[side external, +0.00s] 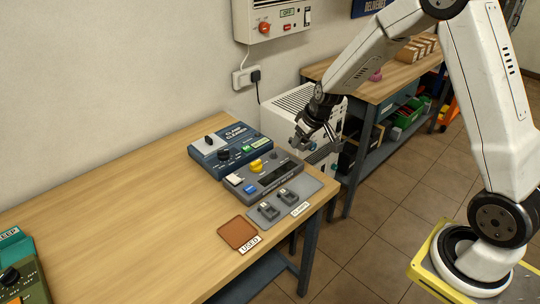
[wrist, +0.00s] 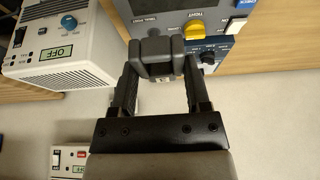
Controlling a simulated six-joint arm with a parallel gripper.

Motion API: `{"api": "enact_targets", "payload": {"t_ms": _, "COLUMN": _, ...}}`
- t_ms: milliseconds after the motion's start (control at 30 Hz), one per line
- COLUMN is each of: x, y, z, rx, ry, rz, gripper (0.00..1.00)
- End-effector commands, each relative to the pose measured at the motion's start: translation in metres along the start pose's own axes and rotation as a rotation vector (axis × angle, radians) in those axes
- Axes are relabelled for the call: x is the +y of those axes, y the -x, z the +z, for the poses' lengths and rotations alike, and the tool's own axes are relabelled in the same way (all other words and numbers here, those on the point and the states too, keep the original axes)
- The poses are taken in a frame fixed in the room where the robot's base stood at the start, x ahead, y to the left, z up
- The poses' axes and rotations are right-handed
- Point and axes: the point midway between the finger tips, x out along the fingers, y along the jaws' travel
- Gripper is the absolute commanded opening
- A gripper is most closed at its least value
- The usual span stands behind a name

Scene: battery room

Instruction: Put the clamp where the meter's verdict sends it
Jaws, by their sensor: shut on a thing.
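My gripper (side external: 316,137) hangs just beyond the right end of the near table, to the right of the meter. In the wrist view my gripper (wrist: 157,85) is shut on a dark grey clamp (wrist: 156,58), held between the two fingers. The grey meter (side external: 263,180) has a yellow knob, a white button and a blue button; no verdict is legible on it. Two other clamps (side external: 269,211) lie on the grey pad (side external: 308,186) labelled CLAMPS. A brown mat (side external: 237,233) labelled USED lies beside it. A teal tray (side external: 15,238), its label partly cut off, is at the far left.
The blue clamp cleaner (side external: 229,144) stands behind the meter. A green box (side external: 20,278) with a black knob is at lower left. A white cabinet (side external: 290,101) stands past the table end. A wall unit (side external: 271,22) reads OFF. The table's middle is clear.

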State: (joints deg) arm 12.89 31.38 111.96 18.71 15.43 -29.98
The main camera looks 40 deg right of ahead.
Motion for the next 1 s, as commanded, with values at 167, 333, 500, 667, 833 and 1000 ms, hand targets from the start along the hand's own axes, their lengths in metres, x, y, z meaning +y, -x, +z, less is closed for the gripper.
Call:
{"api": "enact_targets", "payload": {"t_ms": 167, "x": 0.000, "y": 0.000, "z": 0.000, "rx": 0.001, "ry": 0.000, "rz": 0.000, "gripper": 0.00}}
{"api": "enact_targets", "payload": {"t_ms": 333, "x": 0.000, "y": 0.000, "z": 0.000, "rx": 0.000, "ry": 0.000, "rz": 0.000, "gripper": 0.00}}
{"api": "enact_targets", "payload": {"t_ms": 500, "x": 0.000, "y": 0.000, "z": 0.000, "rx": 0.000, "ry": 0.001, "rz": 0.000, "gripper": 0.00}}
{"api": "enact_targets", "payload": {"t_ms": 667, "x": -0.002, "y": 0.000, "z": 0.001, "rx": 0.000, "ry": 0.012, "rz": -0.005, "gripper": 0.00}}
{"api": "enact_targets", "payload": {"t_ms": 833, "x": -0.009, "y": -0.001, "z": 0.004, "rx": -0.001, "ry": 0.047, "rz": -0.020, "gripper": 0.00}}
{"api": "enact_targets", "payload": {"t_ms": 1000, "x": -0.019, "y": -0.001, "z": 0.009, "rx": -0.001, "ry": 0.111, "rz": -0.047, "gripper": 0.00}}
